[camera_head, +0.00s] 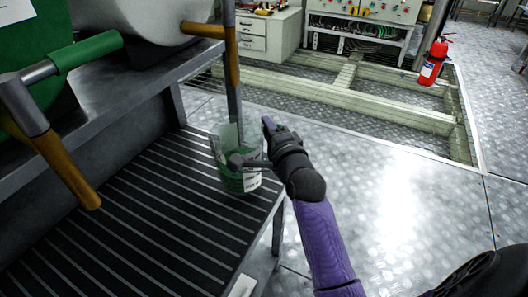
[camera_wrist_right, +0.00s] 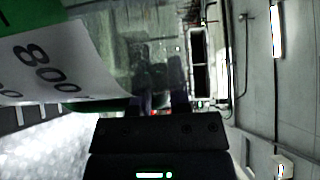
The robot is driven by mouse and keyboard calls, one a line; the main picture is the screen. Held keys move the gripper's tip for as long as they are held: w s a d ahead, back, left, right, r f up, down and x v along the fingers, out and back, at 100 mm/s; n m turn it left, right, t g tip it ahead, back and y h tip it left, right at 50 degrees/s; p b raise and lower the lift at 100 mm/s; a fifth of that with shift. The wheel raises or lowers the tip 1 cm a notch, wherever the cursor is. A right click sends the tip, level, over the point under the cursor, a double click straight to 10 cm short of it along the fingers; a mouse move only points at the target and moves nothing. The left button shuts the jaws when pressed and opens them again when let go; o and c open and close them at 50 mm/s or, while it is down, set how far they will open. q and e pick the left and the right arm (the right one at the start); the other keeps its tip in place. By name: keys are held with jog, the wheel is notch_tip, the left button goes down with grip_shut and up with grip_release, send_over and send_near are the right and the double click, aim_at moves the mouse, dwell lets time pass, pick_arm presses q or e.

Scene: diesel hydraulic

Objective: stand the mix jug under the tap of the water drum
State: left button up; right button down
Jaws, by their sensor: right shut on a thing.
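The mix jug (camera_head: 226,135) is a clear jug with green low down and a pale label. It looks upright over the front right part of the ribbed drip shelf (camera_head: 130,225); I cannot tell whether it touches. My right gripper (camera_head: 245,160) is shut on it. In the right wrist view the jug's label (camera_wrist_right: 55,70) shows printed digits, beside the dark gripper fingers (camera_wrist_right: 165,104). A pale drum (camera_head: 140,25) has a brown and grey tap (camera_head: 232,70) whose lower end overlaps the jug's mouth in the picture. My left gripper is out of view.
A green drum (camera_head: 35,45) stands at the left, with a green-handled tap (camera_head: 50,140) hanging over the shelf. A red extinguisher (camera_head: 432,63), a white drawer cabinet (camera_head: 268,35) and a framed floor pit (camera_head: 350,95) lie beyond.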

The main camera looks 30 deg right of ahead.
notch_tip(320, 180, down, 4)
jog(key=shift+r+b, duration=0.15)
jog(key=shift+b, duration=0.65)
jog(key=shift+r, duration=0.2)
jog(key=c, duration=1)
grip_release()
jog(key=shift+f, duration=0.1)
jog(key=o, duration=0.4)
